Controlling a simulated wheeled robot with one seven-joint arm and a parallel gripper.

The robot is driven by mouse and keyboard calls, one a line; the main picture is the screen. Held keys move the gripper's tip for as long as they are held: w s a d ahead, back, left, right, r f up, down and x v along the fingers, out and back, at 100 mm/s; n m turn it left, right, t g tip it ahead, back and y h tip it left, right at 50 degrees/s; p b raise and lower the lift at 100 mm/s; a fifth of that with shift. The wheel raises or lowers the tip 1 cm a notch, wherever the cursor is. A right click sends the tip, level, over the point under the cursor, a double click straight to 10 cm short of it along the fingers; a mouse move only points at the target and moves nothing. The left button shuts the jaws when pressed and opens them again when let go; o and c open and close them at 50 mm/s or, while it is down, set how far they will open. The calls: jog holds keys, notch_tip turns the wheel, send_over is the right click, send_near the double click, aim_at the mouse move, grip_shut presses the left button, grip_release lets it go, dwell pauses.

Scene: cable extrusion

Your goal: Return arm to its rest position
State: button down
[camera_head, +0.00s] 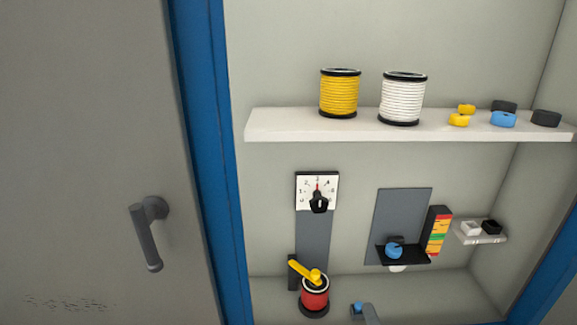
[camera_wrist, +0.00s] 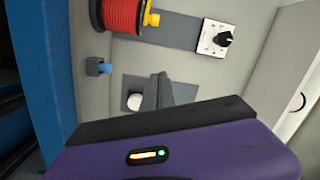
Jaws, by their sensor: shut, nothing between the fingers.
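My gripper (camera_wrist: 158,82) shows in the wrist view as dark grey fingers beyond the purple wrist body with its black edge. The fingers are shut and hold nothing. Behind them is a grey plate with a round white part (camera_wrist: 135,101); I see no clear contact between the fingers and the plate. No part of my gripper shows in the head view.
A grey door with a handle (camera_head: 149,235) and a blue frame (camera_head: 205,150) stand at left. A shelf (camera_head: 290,125) bears yellow (camera_head: 339,94) and white (camera_head: 403,99) spools. Below are a dial (camera_head: 317,190), red spool (camera_head: 315,293), yellow lever (camera_head: 303,271) and blue-tipped grey fitting (camera_head: 366,312).

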jog(key=s+d+n+g+h, duration=0.2)
jog(key=s+n, duration=0.9)
jog(key=s, duration=2.5)
jog(key=shift+d+r+n+g+h, duration=0.3)
jog(key=shift+d+n+g, duration=0.15)
jog(key=shift+g, duration=0.25)
